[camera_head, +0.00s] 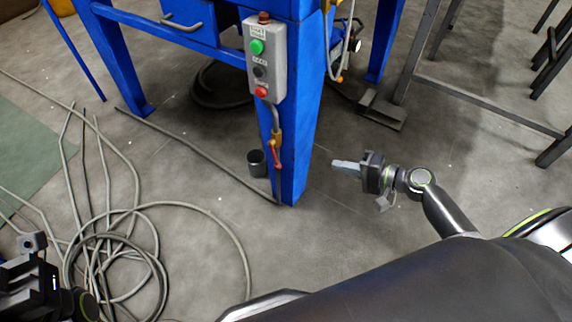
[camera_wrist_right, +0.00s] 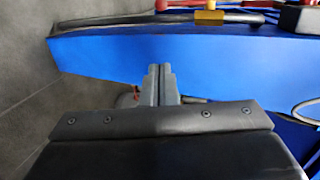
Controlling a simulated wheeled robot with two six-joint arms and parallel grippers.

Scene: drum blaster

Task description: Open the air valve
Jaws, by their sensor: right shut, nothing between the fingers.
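The air valve (camera_head: 276,150), with a brass body and a red handle, is on the front of the blue leg, below the control box. In the right wrist view, a brass fitting (camera_wrist_right: 208,17) and red parts show at the top edge. My right gripper (camera_head: 336,164) is to the right of the blue leg, apart from the valve, with its fingers pointing left. Its fingers (camera_wrist_right: 160,72) are together and empty in the right wrist view, with the blue leg behind them. My left gripper (camera_head: 28,285) is partly visible at the lower left edge; its fingertips are not clear.
The blue machine leg (camera_head: 300,110) stands between my right gripper and the valve's front. A control box (camera_head: 266,62) with green and red buttons hangs above. A dark cup (camera_head: 257,163) is beside the leg. Coiled hose (camera_head: 155,260) lies on the floor at left.

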